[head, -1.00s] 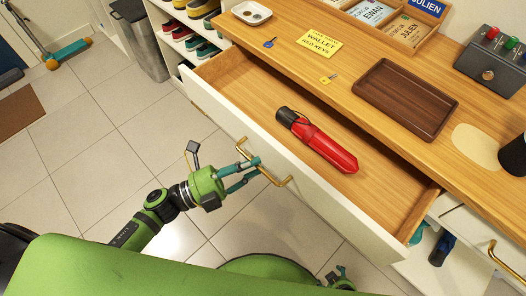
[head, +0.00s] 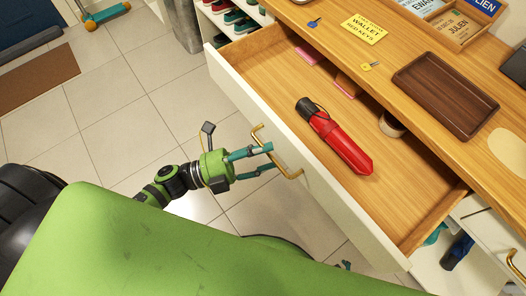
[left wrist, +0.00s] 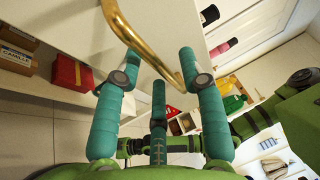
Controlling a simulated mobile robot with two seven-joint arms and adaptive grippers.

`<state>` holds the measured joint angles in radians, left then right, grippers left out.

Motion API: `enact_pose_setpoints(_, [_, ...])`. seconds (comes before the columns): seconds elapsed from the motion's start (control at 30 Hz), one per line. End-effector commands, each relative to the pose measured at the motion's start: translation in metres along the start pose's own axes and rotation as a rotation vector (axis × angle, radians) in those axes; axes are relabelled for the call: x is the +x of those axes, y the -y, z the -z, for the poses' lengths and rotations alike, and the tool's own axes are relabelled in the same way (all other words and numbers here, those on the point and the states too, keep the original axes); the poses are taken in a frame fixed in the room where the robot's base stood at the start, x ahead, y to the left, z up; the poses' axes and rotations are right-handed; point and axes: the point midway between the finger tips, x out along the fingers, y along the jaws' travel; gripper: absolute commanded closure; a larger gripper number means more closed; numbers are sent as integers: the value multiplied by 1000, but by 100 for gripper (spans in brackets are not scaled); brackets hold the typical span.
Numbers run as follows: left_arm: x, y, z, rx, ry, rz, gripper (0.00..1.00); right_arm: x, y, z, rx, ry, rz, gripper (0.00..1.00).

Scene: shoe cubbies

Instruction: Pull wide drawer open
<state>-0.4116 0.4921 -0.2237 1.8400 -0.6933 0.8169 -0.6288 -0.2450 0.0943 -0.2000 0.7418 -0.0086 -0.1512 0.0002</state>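The wide drawer (head: 232,84) under the wooden counter stands open, with a white front and a wooden inside. Its brass handle (head: 289,172) is on the outer face. My left gripper (head: 272,158) is at the handle with its teal fingers spread. Only a small tip of my right gripper (head: 346,264) shows beyond my green body.
Inside the drawer, farther back, are a tape roll (head: 391,124) and a pink-edged item (head: 310,53). On the counter are a brown tray (head: 446,94), a yellow note (head: 364,28) and keys. A shoe rack (head: 236,18) stands at the back. The floor left of the drawer is clear.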

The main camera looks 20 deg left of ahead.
Motion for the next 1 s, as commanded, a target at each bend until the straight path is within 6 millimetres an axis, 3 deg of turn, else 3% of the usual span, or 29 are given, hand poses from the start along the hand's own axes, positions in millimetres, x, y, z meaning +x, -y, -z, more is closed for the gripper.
enact_pose_setpoints(0.37, [-9,-1,0,-1,-1,-3,59,0,1,-3,1,4,2,19])
enact_pose_setpoints(0.8, [-96,-1,0,-1,0,-4,59,0,1,0,1,-1,1,19])
enact_pose_setpoints(1.0, [-117,0,0,0,0,-1,59,0,1,0,1,-1,1,19])
